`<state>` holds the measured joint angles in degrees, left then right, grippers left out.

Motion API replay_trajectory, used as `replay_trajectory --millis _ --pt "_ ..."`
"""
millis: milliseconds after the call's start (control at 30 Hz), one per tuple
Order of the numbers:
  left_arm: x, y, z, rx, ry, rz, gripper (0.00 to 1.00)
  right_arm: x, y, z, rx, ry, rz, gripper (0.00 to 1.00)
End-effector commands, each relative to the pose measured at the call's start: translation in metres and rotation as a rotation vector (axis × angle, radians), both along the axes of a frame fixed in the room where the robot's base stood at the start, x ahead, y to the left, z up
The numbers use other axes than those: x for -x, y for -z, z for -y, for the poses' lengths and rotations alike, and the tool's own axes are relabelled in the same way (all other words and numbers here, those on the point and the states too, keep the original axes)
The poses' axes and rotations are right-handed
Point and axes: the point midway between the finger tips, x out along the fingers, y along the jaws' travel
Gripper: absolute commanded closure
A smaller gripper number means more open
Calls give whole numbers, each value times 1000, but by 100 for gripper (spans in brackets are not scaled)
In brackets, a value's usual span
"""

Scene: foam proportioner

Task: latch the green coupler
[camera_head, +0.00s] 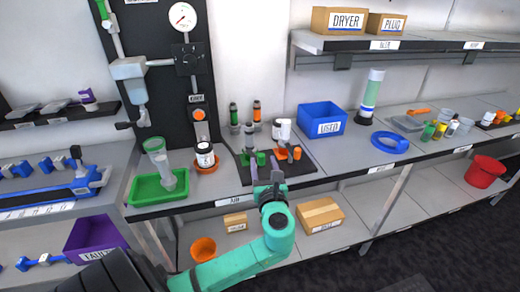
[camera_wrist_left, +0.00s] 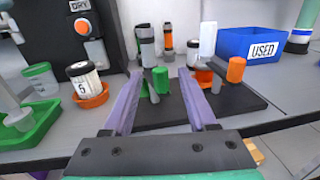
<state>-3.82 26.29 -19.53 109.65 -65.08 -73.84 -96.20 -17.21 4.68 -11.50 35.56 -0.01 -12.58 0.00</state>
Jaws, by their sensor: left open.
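The green coupler (camera_head: 249,158) stands on a dark board on the bench. In the left wrist view, the purple fingers of my left gripper (camera_wrist_left: 160,76) point at the green cylinder, with one finger to each side in the picture. I cannot tell whether they touch it. My right gripper is not in view.
An orange coupler (camera_wrist_left: 236,70) stands close on the right of the same board. A labelled jar (camera_head: 205,155) and a green tray (camera_head: 145,190) are to the left. A blue bin (camera_head: 323,119) and a blue ring (camera_head: 390,142) are to the right.

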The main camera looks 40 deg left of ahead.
Motion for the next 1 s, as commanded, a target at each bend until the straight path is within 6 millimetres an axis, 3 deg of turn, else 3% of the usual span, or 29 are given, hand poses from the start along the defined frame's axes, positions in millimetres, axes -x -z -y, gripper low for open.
replay_trajectory --millis 100,300,600,633,767,800,1000 --pt "-22 -2 -24 -3 -2 1 42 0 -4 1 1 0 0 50" --pt "-46 0 -51 1 -1 -1 42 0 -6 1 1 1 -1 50" --pt "-50 1 -56 3 1 -1 42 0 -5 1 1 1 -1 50" --pt "-50 1 -56 3 1 -1 46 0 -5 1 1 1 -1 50" --pt "-50 1 -56 3 1 -1 96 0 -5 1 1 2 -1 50" --pt "-50 1 -56 3 1 -1 100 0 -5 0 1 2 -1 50" --pt "-49 -2 -56 -1 34 -4 100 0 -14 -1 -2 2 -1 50"
